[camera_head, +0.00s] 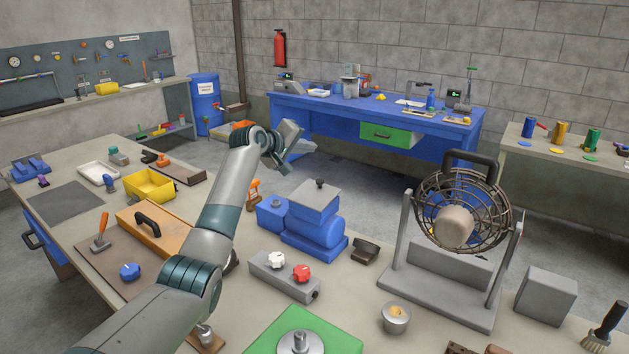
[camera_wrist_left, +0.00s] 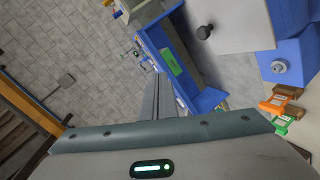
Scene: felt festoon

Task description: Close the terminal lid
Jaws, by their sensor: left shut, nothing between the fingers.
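A blue motor-like unit (camera_head: 316,236) stands on the near bench, with a grey lid (camera_head: 313,200) on its top. The lid carries a small dark knob (camera_head: 320,183). In the left wrist view the grey lid (camera_wrist_left: 240,22) and its dark knob (camera_wrist_left: 204,32) show at the top right. I cannot tell whether the lid is fully seated. My left gripper (camera_head: 293,139) is above and behind the unit in the head view, apart from the lid. Its fingers (camera_wrist_left: 157,92) are shut and empty. My right gripper is not in view.
A smaller blue box (camera_head: 270,216) stands left of the unit, and a grey block with white and red knobs (camera_head: 284,276) in front. A caged fan (camera_head: 455,220) on a grey stand is to the right. A small dark bracket (camera_head: 366,251) lies between them.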

